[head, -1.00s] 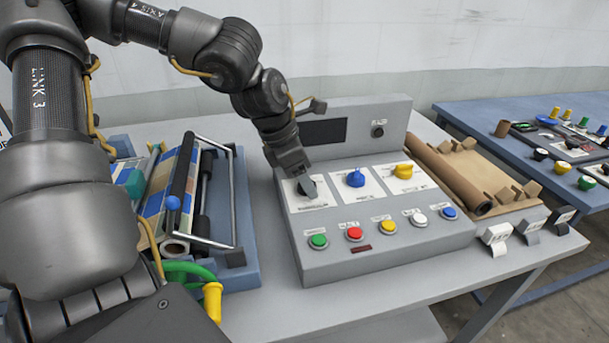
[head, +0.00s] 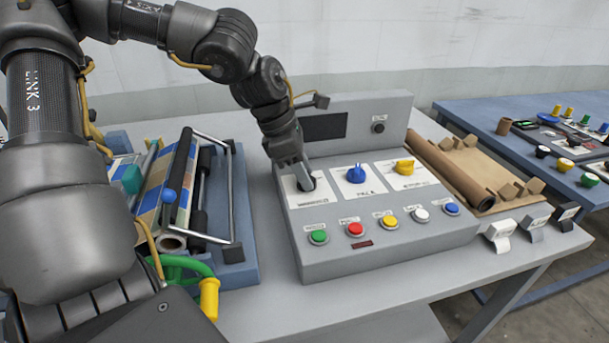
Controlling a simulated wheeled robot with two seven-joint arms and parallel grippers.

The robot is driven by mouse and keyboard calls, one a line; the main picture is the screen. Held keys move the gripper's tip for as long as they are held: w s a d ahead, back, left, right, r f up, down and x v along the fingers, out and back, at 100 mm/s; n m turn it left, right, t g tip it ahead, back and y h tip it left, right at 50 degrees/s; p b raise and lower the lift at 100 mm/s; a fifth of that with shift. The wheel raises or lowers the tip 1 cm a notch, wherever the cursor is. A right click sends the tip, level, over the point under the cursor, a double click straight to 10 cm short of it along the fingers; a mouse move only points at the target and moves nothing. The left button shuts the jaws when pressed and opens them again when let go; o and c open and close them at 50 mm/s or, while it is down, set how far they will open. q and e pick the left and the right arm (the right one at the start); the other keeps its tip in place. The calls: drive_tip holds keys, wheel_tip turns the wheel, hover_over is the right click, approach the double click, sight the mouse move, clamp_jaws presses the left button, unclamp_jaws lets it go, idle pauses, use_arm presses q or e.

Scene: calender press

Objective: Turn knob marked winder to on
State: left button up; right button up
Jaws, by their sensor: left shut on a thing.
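A grey control panel (head: 380,240) stands on the table with three knobs on white plates. The leftmost knob (head: 309,184) is dark and partly hidden by my left gripper (head: 304,178), which is shut on it from above. A blue knob (head: 356,174) sits in the middle and a yellow knob (head: 404,166) to its right. The lettering on the plates is too small to read, so I cannot tell which knob is marked winder. My right gripper is not in view.
Below the knobs is a row of green (head: 318,237), red, yellow, white and blue buttons. A roller machine (head: 245,225) with a green handwheel stands left. A brown roll (head: 452,172) lies right of the panel. A blue table (head: 545,165) holds more controls.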

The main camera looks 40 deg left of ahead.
use_arm(q)
drive_tip(key=m+g+b, duration=0.1)
drive_tip(key=m, duration=0.2)
drive_tip(key=shift+w+a+m+h, duration=0.1)
drive_tip(key=shift+m+h, duration=0.3)
drive_tip(key=shift+m+g+b, duration=0.35)
drive_tip(key=shift+m+g, duration=0.05)
drive_tip(key=shift+m, duration=0.4)
drive_tip(key=shift+w+m+g, duration=0.1)
drive_tip(key=shift+m+g, duration=0.3)
drive_tip(key=shift+m, duration=0.7)
drive_tip(key=shift+m+g, duration=0.4)
drive_tip(key=shift+m, duration=0.5)
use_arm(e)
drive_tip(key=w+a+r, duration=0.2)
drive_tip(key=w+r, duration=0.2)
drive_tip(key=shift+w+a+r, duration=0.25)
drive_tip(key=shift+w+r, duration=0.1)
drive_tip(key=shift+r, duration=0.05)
use_arm(q)
drive_tip(key=o, duration=1)
drive_tip(key=shift+h, duration=0.3)
drive_tip(key=shift+r, duration=0.1)
